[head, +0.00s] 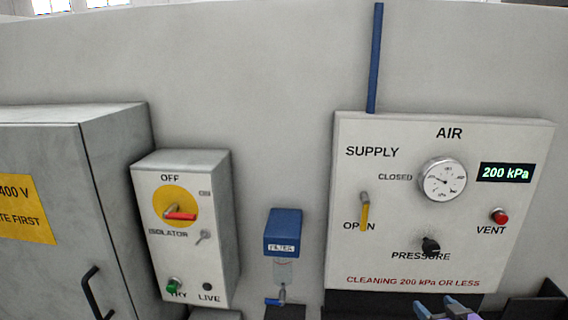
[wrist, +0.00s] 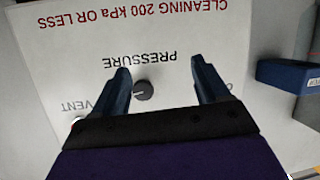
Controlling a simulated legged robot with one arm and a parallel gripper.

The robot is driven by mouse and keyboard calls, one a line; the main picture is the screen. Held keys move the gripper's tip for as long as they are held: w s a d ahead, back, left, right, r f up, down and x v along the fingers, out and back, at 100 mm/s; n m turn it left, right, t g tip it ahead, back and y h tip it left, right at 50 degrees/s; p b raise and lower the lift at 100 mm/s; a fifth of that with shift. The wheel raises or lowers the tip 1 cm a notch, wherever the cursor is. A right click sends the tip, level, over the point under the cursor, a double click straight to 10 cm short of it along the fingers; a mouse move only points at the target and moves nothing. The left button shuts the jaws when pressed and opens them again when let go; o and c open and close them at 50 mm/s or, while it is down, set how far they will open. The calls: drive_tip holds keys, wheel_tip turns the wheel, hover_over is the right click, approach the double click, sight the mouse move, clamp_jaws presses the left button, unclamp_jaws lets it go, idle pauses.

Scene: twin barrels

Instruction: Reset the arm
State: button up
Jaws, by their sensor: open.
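My gripper (wrist: 160,85) is open and empty in the wrist view, its two blue fingers spread on either side of the black pressure knob (wrist: 143,90). The picture there is upside down. I cannot tell how far the fingers are from the knob, but they do not hold it. In the head view the tips of my gripper (head: 447,308) show at the bottom edge, below the air panel (head: 400,270). The pressure knob (head: 431,246) is clear of the fingers there. The rest of my arm is hidden below the frame.
The air panel carries a yellow supply lever (head: 365,215), a gauge (head: 442,180), a 200 kPa display (head: 506,173) and a red vent button (head: 499,216). Left of it are a blue filter (head: 283,232), an isolator box (head: 187,258) and a grey cabinet (head: 60,265).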

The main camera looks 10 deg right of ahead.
drive_tip(key=s+a+f+g, duration=0.2)
drive_tip(key=s+a+g, duration=0.15)
drive_tip(key=a, duration=0.25)
drive_tip(key=s+a+f+g, duration=0.2)
drive_tip(key=a+g, duration=0.2)
drive_tip(key=a, duration=0.2)
drive_tip(key=s+a+r+g+y+b, duration=0.1)
drive_tip(key=s+a+g, duration=0.3)
drive_tip(key=s+a, duration=0.5)
drive_tip(key=s+a+r+g+b, duration=0.1)
drive_tip(key=s+a+r+g, duration=0.2)
drive_tip(key=s+a, duration=0.6)
drive_tip(key=s+g, duration=0.1)
drive_tip(key=s, duration=0.4)
drive_tip(key=shift+r+y, duration=0.25)
drive_tip(key=shift+y, duration=0.15)
drive_tip(key=shift+w, duration=0.1)
idle(0.8)
